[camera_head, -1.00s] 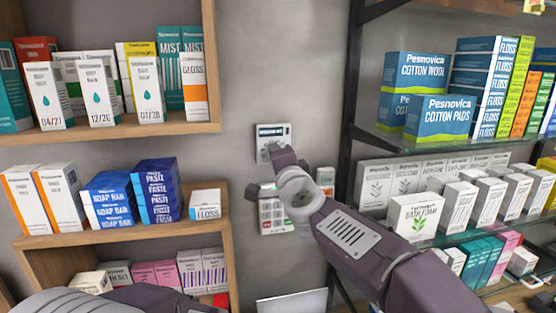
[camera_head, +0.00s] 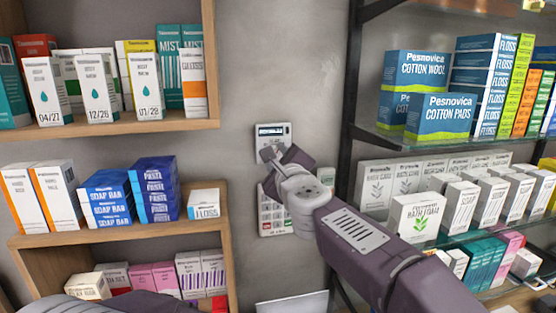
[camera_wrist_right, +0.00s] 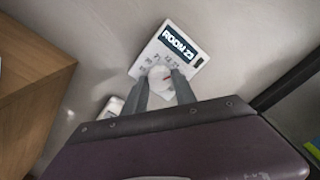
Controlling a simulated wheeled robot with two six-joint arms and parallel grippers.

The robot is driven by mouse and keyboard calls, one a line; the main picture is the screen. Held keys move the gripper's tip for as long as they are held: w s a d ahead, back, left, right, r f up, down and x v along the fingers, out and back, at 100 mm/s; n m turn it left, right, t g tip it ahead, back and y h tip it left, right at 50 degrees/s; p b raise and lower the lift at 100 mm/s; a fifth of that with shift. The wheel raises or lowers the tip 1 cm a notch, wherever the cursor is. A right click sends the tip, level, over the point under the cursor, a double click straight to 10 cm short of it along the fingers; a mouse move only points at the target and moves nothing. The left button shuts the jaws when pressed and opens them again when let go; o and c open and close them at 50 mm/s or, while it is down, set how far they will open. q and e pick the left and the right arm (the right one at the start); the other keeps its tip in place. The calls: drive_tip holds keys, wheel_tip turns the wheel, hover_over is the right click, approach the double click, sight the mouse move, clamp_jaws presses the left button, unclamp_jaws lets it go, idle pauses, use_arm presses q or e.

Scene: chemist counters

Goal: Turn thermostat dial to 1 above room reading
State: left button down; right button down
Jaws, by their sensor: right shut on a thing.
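The thermostat is a white wall unit (camera_head: 272,131) with a dark display at its top, on the grey wall in the head view. In the right wrist view the thermostat (camera_wrist_right: 192,62) looks tilted, and its display (camera_wrist_right: 177,46) reads "ROOM 23". Its round white dial (camera_wrist_right: 160,77) sits below the display, with small printed numbers around it. My right gripper (camera_wrist_right: 160,84) is shut on the dial, one finger on each side. The dial's pointer setting cannot be read clearly. In the head view my right gripper (camera_head: 270,155) covers the dial. My left gripper is not in view.
A white keypad unit (camera_head: 272,222) is on the wall just below, partly behind my right arm. Wooden shelves (camera_head: 225,235) with boxes stand at left. Glass shelves with a dark upright frame (camera_head: 347,120) and more boxes stand close at right.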

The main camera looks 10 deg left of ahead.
drive_tip(key=shift+r+m, duration=0.15)
drive_tip(key=shift+m, duration=0.85)
drive_tip(key=shift+r+m, duration=0.1)
drive_tip(key=shift+m, duration=0.9)
drive_tip(key=shift+r, duration=0.1)
drive_tip(key=c, duration=1.2)
unclamp_jaws()
drive_tip(key=shift+o, duration=1)
drive_tip(key=b+v, duration=0.3)
drive_tip(key=v, duration=0.5)
drive_tip(key=shift+s+f, duration=0.3)
drive_tip(key=shift+s, duration=0.05)
